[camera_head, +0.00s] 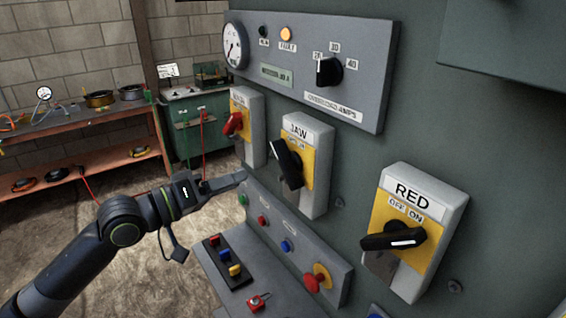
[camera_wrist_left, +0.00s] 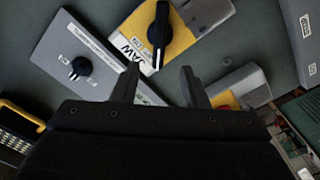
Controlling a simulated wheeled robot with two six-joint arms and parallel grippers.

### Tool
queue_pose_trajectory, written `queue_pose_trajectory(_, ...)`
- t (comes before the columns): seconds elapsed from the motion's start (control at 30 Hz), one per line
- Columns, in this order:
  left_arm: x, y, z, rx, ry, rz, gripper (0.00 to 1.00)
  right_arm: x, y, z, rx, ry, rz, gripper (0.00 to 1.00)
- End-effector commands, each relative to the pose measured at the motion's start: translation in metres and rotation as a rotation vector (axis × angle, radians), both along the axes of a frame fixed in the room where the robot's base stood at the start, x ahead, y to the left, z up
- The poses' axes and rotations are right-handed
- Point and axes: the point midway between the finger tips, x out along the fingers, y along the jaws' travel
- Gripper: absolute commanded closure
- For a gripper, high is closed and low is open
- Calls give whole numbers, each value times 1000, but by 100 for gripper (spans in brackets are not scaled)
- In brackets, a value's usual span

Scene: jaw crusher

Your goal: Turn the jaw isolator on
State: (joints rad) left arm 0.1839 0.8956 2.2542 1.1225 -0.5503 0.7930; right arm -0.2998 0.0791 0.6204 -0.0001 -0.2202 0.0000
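The jaw isolator (camera_head: 318,165) is a grey box with a yellow plate labelled JAW, mounted on the green panel in the middle of the head view. Its black rotary handle (camera_head: 288,164) stands steeply, leaning with its top to the left; the position marks are partly hidden. The handle also shows in the left wrist view (camera_wrist_left: 159,34), just beyond the fingers. My left gripper (camera_head: 240,179) is below and left of the jaw isolator, apart from its handle. Its two fingers (camera_wrist_left: 158,84) are spread with nothing between them. My right gripper is not in view.
An isolator with a red handle (camera_head: 233,124) is at left; the RED isolator (camera_head: 427,215) is at right. An ammeter panel (camera_head: 375,100) lies above. A sloped button console (camera_head: 295,240) with a red emergency button (camera_head: 318,279) juts out below. A workbench (camera_head: 80,130) stands behind.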

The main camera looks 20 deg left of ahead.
Motion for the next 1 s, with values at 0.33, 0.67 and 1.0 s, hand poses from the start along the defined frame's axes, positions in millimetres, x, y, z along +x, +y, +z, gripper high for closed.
queue_pose_trajectory(0.33, 28, -23, 2, -5, 0, -2, 60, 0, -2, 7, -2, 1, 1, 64)
queue_pose_trajectory(0.67, 60, -47, 3, -5, 1, -2, 60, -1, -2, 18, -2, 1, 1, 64)
queue_pose_trajectory(1.0, 91, -71, 2, -2, 0, -1, 60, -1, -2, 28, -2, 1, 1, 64)
